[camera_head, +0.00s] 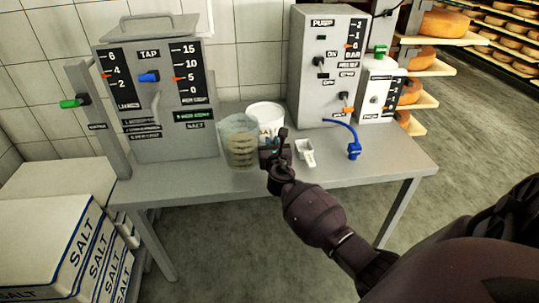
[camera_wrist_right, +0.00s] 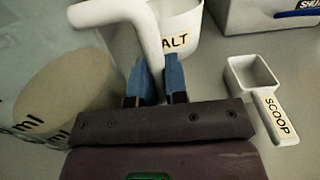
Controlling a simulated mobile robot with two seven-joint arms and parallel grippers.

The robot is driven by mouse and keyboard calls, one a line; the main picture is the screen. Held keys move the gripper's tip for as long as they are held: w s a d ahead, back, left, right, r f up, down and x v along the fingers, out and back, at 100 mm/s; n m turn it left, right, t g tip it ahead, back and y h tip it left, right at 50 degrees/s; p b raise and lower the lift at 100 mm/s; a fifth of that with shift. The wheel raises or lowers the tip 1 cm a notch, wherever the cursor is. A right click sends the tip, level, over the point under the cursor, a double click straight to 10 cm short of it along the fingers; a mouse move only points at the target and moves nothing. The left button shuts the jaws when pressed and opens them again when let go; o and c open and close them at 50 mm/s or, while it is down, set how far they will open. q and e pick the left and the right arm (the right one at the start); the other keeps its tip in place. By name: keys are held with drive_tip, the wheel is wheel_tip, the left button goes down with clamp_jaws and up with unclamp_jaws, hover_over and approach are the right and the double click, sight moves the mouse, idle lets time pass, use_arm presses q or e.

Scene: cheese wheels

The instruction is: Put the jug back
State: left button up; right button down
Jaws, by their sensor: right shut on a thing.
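The jug (camera_head: 238,147) is a clear measuring jug with dark marks and a pale brownish content. It is upright at the front middle of the grey table (camera_head: 190,180); I cannot tell whether its base touches the top. In the wrist view the jug (camera_wrist_right: 60,95) fills the left side, with "ml" marks on its wall. Its white bent handle (camera_wrist_right: 135,30) comes down between the blue fingertips of my right gripper (camera_wrist_right: 150,85), which is shut on it. In the head view my right gripper (camera_head: 274,153) is just right of the jug. My left gripper is not in view.
A white salt tub (camera_head: 265,116) stands close behind the jug. A white scoop (camera_head: 306,152) lies to the right, with a blue hose (camera_head: 353,145) beyond. The tap machine (camera_head: 155,95) stands left, the pump machine (camera_head: 325,65) behind right. Salt bags (camera_head: 60,240) are stacked at left.

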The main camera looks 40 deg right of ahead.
wheel_tip(320, 180, down, 4)
drive_tip(key=shift+f+b, duration=0.1)
drive_tip(key=shift+b, duration=0.85)
drive_tip(key=shift+r, duration=0.25)
drive_tip(key=shift+f, duration=0.25)
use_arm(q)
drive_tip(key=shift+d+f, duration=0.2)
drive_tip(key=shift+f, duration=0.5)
use_arm(e)
drive_tip(key=c, duration=1.1)
unclamp_jaws()
drive_tip(key=shift+c, duration=0.2)
